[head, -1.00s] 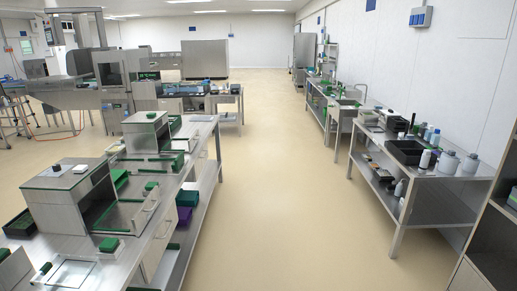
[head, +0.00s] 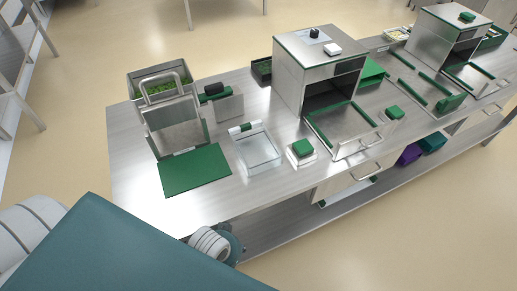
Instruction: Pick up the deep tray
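I cannot single out the deep tray with certainty. A clear, flat-looking tray or plate (head: 258,150) lies on the near part of the steel bench, with a small white and green piece at its back edge. A steel bin (head: 133,90) with green contents stands at the bench's far left edge. A dark green tray (head: 262,70) shows partly behind the left sealer cabinet. Neither gripper's fingers show. Only pale arm parts of mine appear at the lower left, partly hidden by my teal body part.
The steel bench (head: 150,204) runs from left to far right. On it are a green board (head: 194,170), a steel sealer cabinet (head: 297,80) with an open drawer, and a second cabinet (head: 430,40). Purple (head: 409,154) and teal bins sit on the lower shelf. Floor is clear at lower right.

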